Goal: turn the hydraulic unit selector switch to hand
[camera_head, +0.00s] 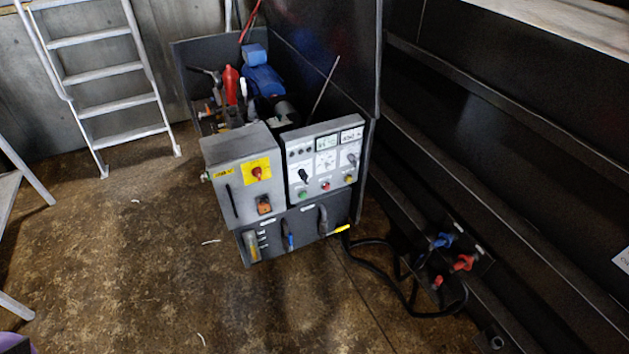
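The hydraulic unit (289,246) stands on the floor in the middle of the view. Its light grey control panel (316,150) faces me. A black rotary knob (303,175) sits at the left of this panel and looks like a selector switch. A second, grey knob (352,160) sits at the panel's right. The labels are too small to read, so I cannot tell which knob is the hydraulic unit selector or where it points. Neither of my grippers is in view.
A red rotary switch on a yellow plate (257,171) is on the grey cabinet to the left. Below the panel are lever handles (323,220). Hoses (409,290) run along the floor at right. A ladder (104,71) stands at back left. The floor in front is mostly clear.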

